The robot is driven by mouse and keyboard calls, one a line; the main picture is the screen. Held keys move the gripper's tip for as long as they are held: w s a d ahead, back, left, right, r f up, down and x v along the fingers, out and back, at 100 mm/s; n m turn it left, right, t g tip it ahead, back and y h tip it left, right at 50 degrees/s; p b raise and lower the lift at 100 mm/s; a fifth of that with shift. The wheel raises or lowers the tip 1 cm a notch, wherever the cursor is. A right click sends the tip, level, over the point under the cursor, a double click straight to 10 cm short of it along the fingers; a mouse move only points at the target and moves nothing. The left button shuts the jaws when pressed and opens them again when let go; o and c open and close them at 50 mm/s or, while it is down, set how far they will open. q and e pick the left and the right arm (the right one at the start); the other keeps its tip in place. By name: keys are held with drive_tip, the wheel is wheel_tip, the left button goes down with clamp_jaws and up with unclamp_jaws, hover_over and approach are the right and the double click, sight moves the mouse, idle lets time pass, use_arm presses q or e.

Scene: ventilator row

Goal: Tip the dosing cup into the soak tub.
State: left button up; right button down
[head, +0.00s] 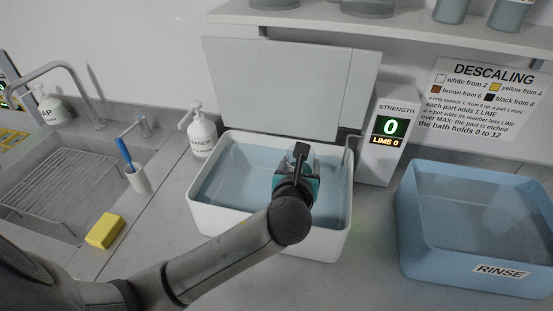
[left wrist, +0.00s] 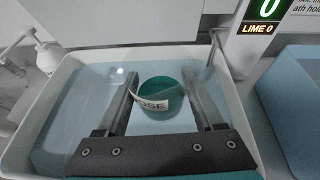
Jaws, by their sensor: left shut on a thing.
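The dosing cup (left wrist: 161,99) is a small green cup with a white label, partly readable as "OSE". My left gripper (left wrist: 160,82) is shut on it, one finger on each side, over the soak tub. The cup's mouth shows in the left wrist view; I cannot tell its contents or exact tilt. In the head view my left gripper (head: 299,160) hides most of the cup. The soak tub (head: 268,239) is a white basin of bluish liquid, also seen in the left wrist view (left wrist: 28,103). My right gripper is not in view.
A strength display (head: 389,127) reading 0 and "LIME 0" stands behind the tub's right end. A blue rinse tub (head: 425,262) is on the right. A white bottle (head: 201,135), yellow sponge (head: 104,231), brush cup (head: 138,179) and sink (head: 60,190) are on the left.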

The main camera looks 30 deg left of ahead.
use_arm(q)
drive_tip(key=w+a+r+h+p, duration=0.1)
drive_tip(key=w+a+p, duration=0.3)
drive_tip(key=a+p, duration=1)
drive_tip(key=a+f+b, duration=0.3)
drive_tip(key=a+f, duration=0.3)
drive_tip(key=shift+a+m, duration=0.15)
drive_tip(key=shift+m, duration=0.15)
